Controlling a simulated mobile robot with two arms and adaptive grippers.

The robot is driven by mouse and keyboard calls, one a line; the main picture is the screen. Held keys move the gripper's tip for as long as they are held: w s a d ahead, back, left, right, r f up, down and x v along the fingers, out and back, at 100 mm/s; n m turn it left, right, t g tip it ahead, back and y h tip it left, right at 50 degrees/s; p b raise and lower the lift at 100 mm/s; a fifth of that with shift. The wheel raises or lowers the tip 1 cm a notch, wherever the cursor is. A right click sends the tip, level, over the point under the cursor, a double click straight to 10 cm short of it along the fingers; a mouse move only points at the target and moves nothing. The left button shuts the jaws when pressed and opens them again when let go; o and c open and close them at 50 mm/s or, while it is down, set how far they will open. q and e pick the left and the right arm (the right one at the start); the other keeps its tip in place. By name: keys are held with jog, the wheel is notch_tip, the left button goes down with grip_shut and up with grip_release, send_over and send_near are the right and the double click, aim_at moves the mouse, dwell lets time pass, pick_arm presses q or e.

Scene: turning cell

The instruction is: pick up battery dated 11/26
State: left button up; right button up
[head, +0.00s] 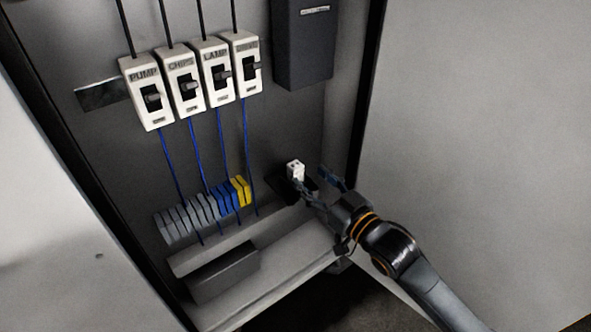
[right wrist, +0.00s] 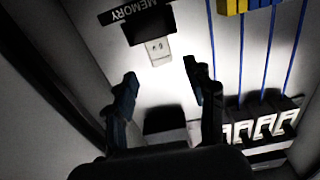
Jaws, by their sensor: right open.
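A small white block (head: 295,169), which looks like a battery, sits in a dark holder (head: 290,190) low on the cabinet's back panel. In the right wrist view the white block (right wrist: 158,50) sticks out of the dark holder (right wrist: 149,27), beside a label (right wrist: 134,8) reading MEMORY. No date is legible on it. My right gripper (head: 314,182) is open and close in front of the block. In the right wrist view its fingers (right wrist: 160,76) are spread, with the block beyond and between them, apart from both. My left gripper is not in view.
A row of white switches (head: 187,80), labelled PUMP, CHIPS, LAMP and one more, is on the back panel. Blue wires run down to grey, blue and yellow terminal blocks (head: 205,208). A dark box (head: 303,42) hangs at upper right. A grey duct (head: 224,272) lies at the bottom.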

aim_at(299, 171)
jog(key=shift+w+a+r, duration=0.1)
jog(key=shift+w+a, duration=0.35)
jog(key=shift+a, duration=0.05)
jog(key=shift+w+a+p, duration=0.2)
jog(key=shift+p, duration=0.15)
jog(key=x, duration=0.1)
jog(key=p+x, duration=0.1)
jog(key=x, duration=0.1)
jog(key=p+x, duration=0.1)
jog(key=shift+w+a+f, duration=0.15)
jog(key=shift+w+f, duration=0.1)
jog(key=shift+w, duration=0.05)
jog(key=shift+s, duration=0.1)
jog(key=c, duration=0.5)
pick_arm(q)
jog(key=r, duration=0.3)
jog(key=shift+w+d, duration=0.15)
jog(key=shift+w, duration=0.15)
pick_arm(e)
grip_shut()
